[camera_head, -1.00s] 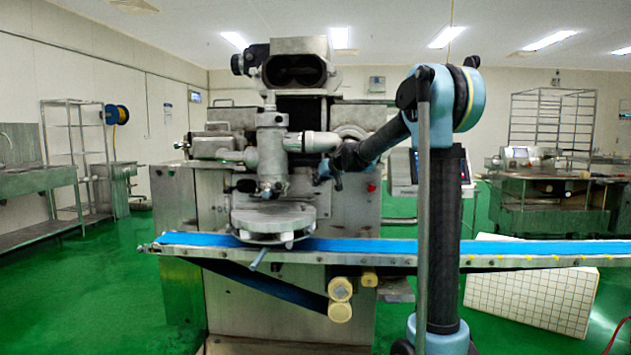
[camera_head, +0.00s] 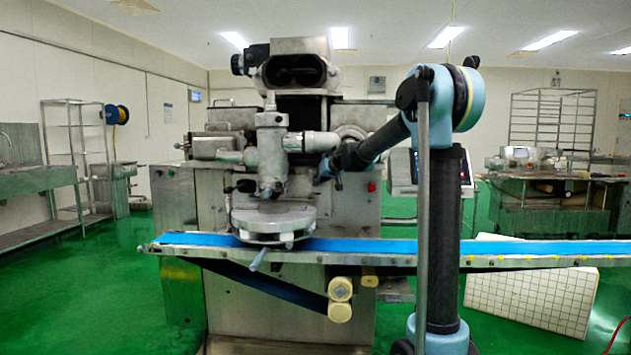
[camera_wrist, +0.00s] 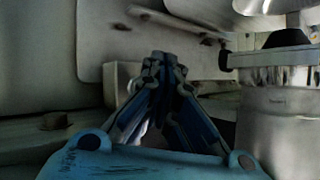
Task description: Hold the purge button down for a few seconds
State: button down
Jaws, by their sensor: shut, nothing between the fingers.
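The steel encrusting machine (camera_head: 345,225) stands in front of me in the head view. My gripper (camera_head: 329,174) is at the machine's front, just right of the vertical nozzle column (camera_head: 271,150) and under a horizontal pipe, and looks small and dark there. In the wrist view my gripper (camera_wrist: 163,62) has its fingertips together with nothing between them. They point toward grey metal parts; I cannot tell whether they touch anything. A small red button (camera_head: 371,187) shows on the machine's front, right of the gripper. I cannot make out which control is the purge button.
A blue conveyor belt (camera_head: 370,246) runs across the front, under a round steel plate (camera_head: 272,220). A control panel (camera_head: 466,172) is partly hidden behind my arm. In the wrist view a steel cylinder (camera_wrist: 278,105) stands close on the right. Open green floor lies left.

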jog(key=shift+w+d+r, duration=0.1)
jog(key=shift+w+r, duration=0.45)
jog(key=shift+w, duration=0.25)
dwell(1.3)
jog(key=shift+w+f, duration=0.1)
jog(key=shift+w, duration=0.05)
dwell(1.2)
jog(key=shift+s+f, duration=0.3)
dwell(2.3)
jog(key=s, duration=0.5)
jog(key=shift+s, duration=0.25)
